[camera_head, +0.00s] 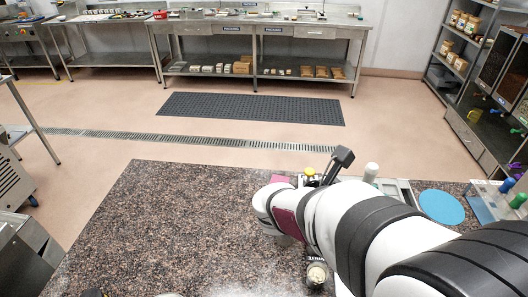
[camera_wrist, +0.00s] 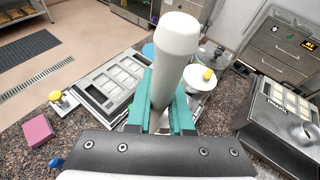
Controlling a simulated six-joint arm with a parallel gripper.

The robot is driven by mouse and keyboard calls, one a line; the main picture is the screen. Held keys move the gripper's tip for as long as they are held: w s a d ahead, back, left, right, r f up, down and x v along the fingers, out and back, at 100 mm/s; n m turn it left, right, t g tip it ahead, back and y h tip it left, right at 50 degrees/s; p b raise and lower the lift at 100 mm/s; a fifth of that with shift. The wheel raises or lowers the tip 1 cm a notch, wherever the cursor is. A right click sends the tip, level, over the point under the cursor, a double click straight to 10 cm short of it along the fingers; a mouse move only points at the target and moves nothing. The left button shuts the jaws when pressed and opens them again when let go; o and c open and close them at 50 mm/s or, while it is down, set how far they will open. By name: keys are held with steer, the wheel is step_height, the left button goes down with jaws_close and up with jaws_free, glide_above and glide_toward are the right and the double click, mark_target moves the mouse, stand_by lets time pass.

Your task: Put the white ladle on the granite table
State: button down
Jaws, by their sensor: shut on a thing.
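The white ladle (camera_wrist: 176,45) shows in the wrist view as a thick, pale rod with a rounded end. My gripper (camera_wrist: 164,98) has its teal fingers shut around the rod, which stands up between them and leans slightly right. The rest of the ladle is hidden by the fingers and the gripper body. The speckled brown granite table (camera_head: 165,225) shows in the head view; my arm reaches over its right part and hides my gripper. A white rounded tip (camera_head: 371,172) shows beyond the arm there; I cannot tell if it is the ladle.
In the wrist view, a grey mould tray (camera_wrist: 108,82) lies beyond the fingers. A pink block (camera_wrist: 38,130) and a yellow knob (camera_wrist: 57,96) are left; a dark machine (camera_wrist: 275,120) is right. A blue disc (camera_head: 442,207) lies far right. The table's left part is mostly clear.

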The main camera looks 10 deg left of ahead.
steer(key=w+a+n+t+y, duration=0.1)
steer(key=a+n+t+y, duration=0.35)
steer(key=a, duration=1.15)
steer(key=w+a+n+t+y, duration=0.15)
steer(key=a+n+y, duration=0.65)
steer(key=a, duration=0.9)
step_height(320, 180, down, 11)
steer(key=shift+m, duration=0.35)
steer(key=s+a+f, duration=0.1)
steer(key=a+f, duration=0.2)
steer(key=s+a+f, duration=0.1)
steer(key=a+f, duration=0.3)
steer(key=s+a+f, duration=0.1)
steer(key=a+f, duration=0.3)
steer(key=shift+s+f, duration=0.1)
steer(key=shift+s, duration=0.3)
steer(key=shift+f, duration=0.1)
steer(key=c, duration=0.8)
jaws_free()
